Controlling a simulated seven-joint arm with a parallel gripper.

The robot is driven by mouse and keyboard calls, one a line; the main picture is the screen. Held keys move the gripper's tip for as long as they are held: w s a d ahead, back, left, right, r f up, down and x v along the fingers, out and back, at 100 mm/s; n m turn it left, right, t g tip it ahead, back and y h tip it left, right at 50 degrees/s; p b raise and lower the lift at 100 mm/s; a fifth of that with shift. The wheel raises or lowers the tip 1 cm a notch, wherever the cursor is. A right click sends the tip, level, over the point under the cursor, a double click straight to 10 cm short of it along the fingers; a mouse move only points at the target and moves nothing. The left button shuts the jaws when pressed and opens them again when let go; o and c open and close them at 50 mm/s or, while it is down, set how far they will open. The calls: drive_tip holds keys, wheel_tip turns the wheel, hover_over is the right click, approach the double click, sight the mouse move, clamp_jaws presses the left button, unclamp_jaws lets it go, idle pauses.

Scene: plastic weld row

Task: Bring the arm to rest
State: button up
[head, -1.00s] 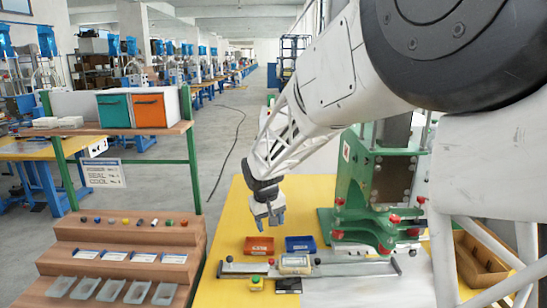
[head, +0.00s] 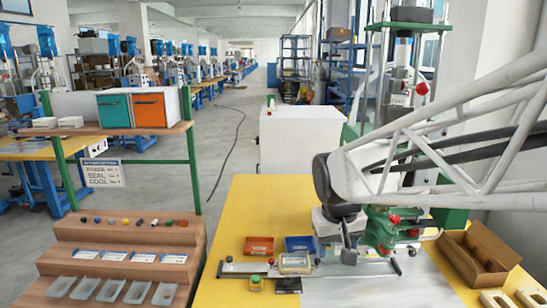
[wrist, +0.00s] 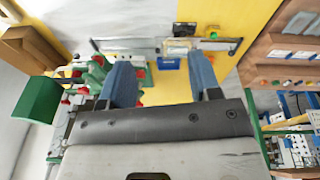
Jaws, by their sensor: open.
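My gripper (head: 347,256) hangs over the right part of the yellow table (head: 240,202), in front of the green press (head: 393,228). Its two blue fingers stand apart with nothing between them, as the wrist view (wrist: 162,72) also shows. In the head view my arm reaches in from the right edge. The gripper is right of the blue tray (head: 299,243).
An orange tray (head: 259,245) sits left of the blue one. A clear-topped block (head: 294,263) lies at the rail. An open cardboard box (head: 480,252) stands at the right. A stepped brown rack (head: 120,255) is at the left. The table's back left is clear.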

drive_tip(key=s+d+f+m, duration=0.1)
drive_tip(key=s+d, duration=0.1)
drive_tip(key=s, duration=0.7)
drive_tip(key=s+d, duration=0.3)
drive_tip(key=s, duration=0.6)
drive_tip(key=shift+d+f+m+t, duration=0.15)
drive_tip(key=shift+f+m+t, duration=0.15)
drive_tip(key=shift+f+m, duration=0.1)
